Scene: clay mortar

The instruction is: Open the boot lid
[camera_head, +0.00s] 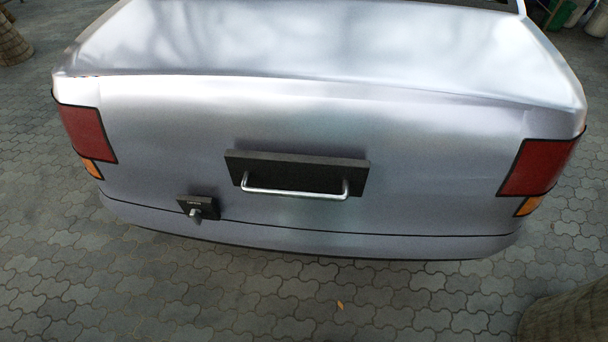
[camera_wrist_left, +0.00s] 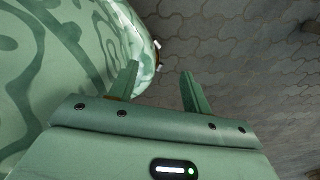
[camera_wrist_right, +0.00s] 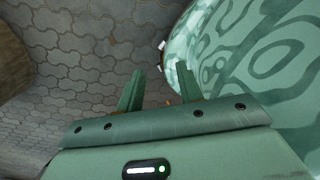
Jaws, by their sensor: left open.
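The silver boot lid (camera_head: 430,150) fills the middle of the head view and looks closed. A dark plate (camera_head: 300,165) is mounted on its rear face, with a metal bar handle (camera_head: 295,192) along the plate's lower edge. A small dark lock plate (camera_head: 207,203) with a metal key or knob (camera_head: 195,215) sits lower left of the handle. My left gripper (camera_wrist_left: 158,72) is open and empty in its wrist view. My right gripper (camera_wrist_right: 160,72) is open and empty in its wrist view. Neither gripper shows in the head view or touches the boot lid.
Red tail lights (camera_head: 88,134) and (camera_head: 538,167) flank the boot. Grey paving (camera_head: 250,295) lies clear in front of the car. A round trunk-like object (camera_head: 568,318) stands at the lower right, and another (camera_head: 12,42) at the upper left. Containers (camera_head: 597,20) stand at the upper right.

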